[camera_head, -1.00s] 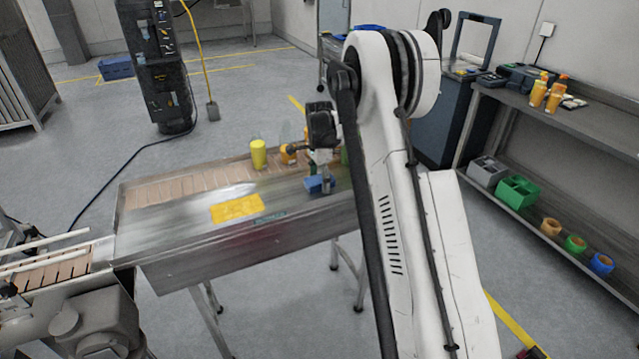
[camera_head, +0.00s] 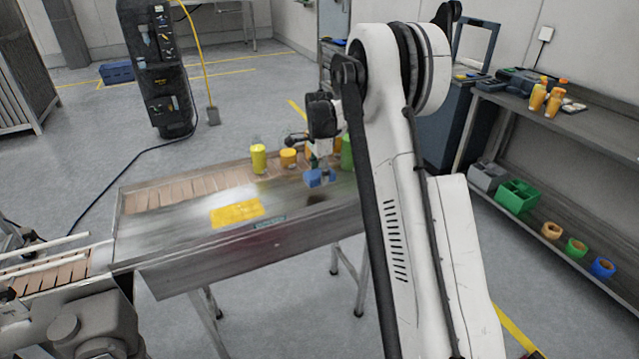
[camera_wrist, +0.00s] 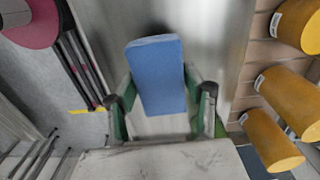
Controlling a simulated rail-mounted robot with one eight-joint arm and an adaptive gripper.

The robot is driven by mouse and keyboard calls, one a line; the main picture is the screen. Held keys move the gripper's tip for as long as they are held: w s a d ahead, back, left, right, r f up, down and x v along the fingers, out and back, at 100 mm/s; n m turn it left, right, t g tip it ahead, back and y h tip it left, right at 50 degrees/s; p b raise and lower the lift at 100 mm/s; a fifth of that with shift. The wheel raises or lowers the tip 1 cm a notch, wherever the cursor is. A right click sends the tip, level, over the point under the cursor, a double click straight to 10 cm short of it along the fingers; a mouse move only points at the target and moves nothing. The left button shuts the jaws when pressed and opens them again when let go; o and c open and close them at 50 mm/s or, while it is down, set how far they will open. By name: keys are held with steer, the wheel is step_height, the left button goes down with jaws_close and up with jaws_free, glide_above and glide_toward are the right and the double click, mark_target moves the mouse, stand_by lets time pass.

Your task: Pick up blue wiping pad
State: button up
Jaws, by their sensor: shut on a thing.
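The blue wiping pad (camera_wrist: 157,72) is a flat blue block between the two green-and-dark fingers of my gripper (camera_wrist: 164,103) in the wrist view. My gripper is shut on it. In the head view the blue pad (camera_head: 319,178) hangs under my gripper (camera_head: 321,167), a little above the steel table (camera_head: 285,228), with a dark shadow on the surface below it. My arm hides the right end of the table in the head view.
A yellow cloth (camera_head: 237,212) lies flat on the table. A yellow bottle (camera_head: 258,158), an orange container (camera_head: 288,157) and a green bottle (camera_head: 347,152) stand along the back edge.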

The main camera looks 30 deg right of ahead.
steer(key=s+a+r, duration=0.1)
steer(key=a+r, duration=0.6)
steer(key=a, duration=0.4)
steer(key=shift+s+a, duration=0.3)
